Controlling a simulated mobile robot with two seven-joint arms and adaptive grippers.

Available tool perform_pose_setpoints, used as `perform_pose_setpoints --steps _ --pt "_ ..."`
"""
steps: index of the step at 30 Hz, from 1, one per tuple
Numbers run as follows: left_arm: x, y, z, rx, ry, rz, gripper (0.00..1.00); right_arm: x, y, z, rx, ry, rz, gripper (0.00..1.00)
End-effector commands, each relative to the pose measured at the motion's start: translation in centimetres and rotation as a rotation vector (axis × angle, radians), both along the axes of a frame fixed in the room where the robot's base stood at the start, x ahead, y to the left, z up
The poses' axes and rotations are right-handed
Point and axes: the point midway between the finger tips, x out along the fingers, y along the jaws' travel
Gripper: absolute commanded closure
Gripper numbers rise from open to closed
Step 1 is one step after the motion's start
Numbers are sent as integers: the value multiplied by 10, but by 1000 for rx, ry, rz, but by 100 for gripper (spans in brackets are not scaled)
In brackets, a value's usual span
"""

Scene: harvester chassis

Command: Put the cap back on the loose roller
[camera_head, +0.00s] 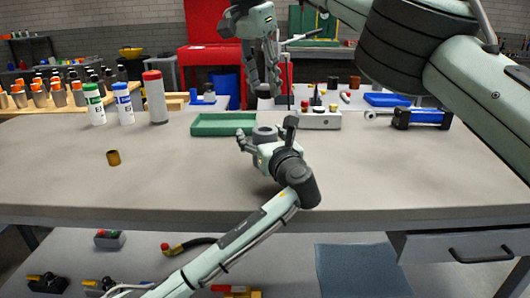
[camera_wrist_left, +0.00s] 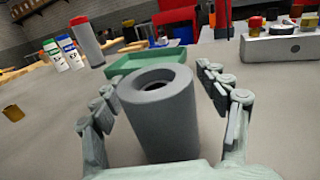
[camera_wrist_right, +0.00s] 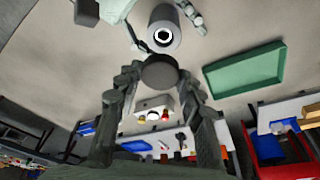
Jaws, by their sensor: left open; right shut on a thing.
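The loose roller (camera_head: 264,132) is a grey cylinder standing upright on the table. In the left wrist view the roller (camera_wrist_left: 158,115) shows its open top with a dark hole. My left gripper (camera_head: 272,143) is open around it, one finger on each side, with gaps visible. My right gripper (camera_head: 263,80) points down above the roller. It is shut on a dark round cap (camera_head: 263,92). In the right wrist view the cap (camera_wrist_right: 160,72) is between the fingertips, and the roller's top (camera_wrist_right: 163,34) shows beyond it. The cap is apart from the roller.
A green tray (camera_head: 222,124) lies just behind the roller. A grey block with knobs (camera_head: 320,119) stands behind right. A red-capped tube (camera_head: 155,98) and two white bottles stand at left. A small brass cylinder (camera_head: 113,158) stands front left. The table's right front is clear.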

Motion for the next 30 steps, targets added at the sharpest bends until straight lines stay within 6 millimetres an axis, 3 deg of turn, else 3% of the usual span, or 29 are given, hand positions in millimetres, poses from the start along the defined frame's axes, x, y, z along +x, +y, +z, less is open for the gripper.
perform_pose_setpoints --steps 8,26,30 --pt "1 1 0 0 1 1 26 0 0 0 0 0 0 78" --pt "1 1 -1 0 1 1 98 0 0 0 0 0 0 78" --pt "1 1 -1 0 1 1 100 0 0 0 0 0 0 78"
